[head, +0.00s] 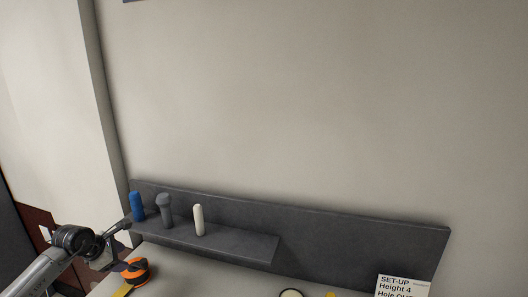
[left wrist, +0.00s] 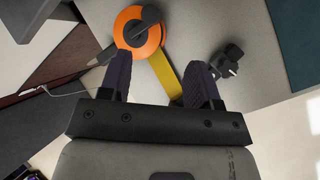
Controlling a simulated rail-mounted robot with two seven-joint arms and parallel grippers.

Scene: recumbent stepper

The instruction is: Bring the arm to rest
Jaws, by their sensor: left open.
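My left arm comes in from the lower left in the head view. My left gripper (head: 116,236) is at the left end of the worktop, near the grey shelf. In the left wrist view its two dark fingers (left wrist: 156,82) stand apart with nothing gripped between them. An orange round piece with a black lever (head: 138,270) lies on the worktop close to the gripper. It also shows just beyond the fingers in the left wrist view (left wrist: 150,44), with a yellow strip (left wrist: 167,72) running from it between the fingers. My right gripper is not in view.
A grey shelf (head: 240,243) holds a blue peg (head: 137,206), a grey knobbed peg (head: 165,212) and a white peg (head: 198,220). A set-up card (head: 402,286) stands at right. A black knob-like part (left wrist: 227,60) is right of the fingers. A white cable (left wrist: 68,94) lies left.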

